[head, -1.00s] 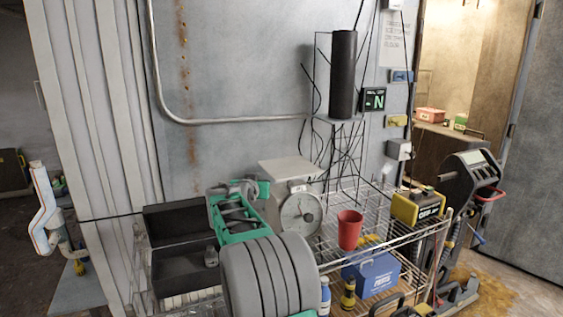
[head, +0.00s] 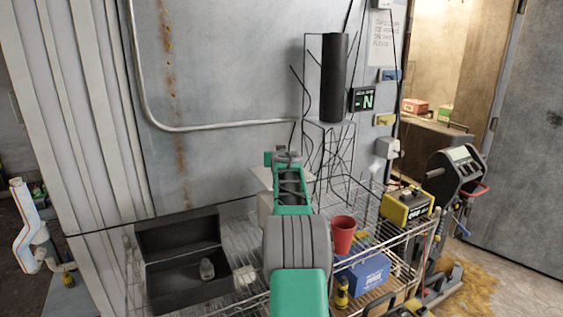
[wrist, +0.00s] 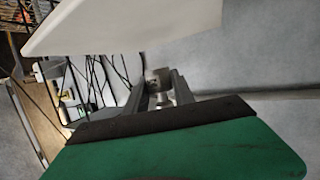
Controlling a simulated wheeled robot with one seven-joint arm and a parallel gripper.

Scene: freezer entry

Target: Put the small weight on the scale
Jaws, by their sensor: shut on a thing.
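My gripper (head: 288,156) is at the scale's pale platform (head: 262,179) in the head view. My green and grey arm hides most of the scale, including its dial. In the wrist view my gripper (wrist: 160,90) is shut on a small metal weight (wrist: 159,77), which sits between the two grey fingertips. The platform's white plate (wrist: 120,28) fills the upper left of that view, just above the weight in the picture. I cannot tell the gap between weight and plate. Another weight (head: 207,269) stands in the open black box (head: 165,284).
The wire rack also holds a red cup (head: 343,232), a blue case (head: 363,273) and a yellow device (head: 405,207). A black cylinder (head: 335,78) and loose cables rise behind the scale. The grey wall (head: 225,70) is close behind.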

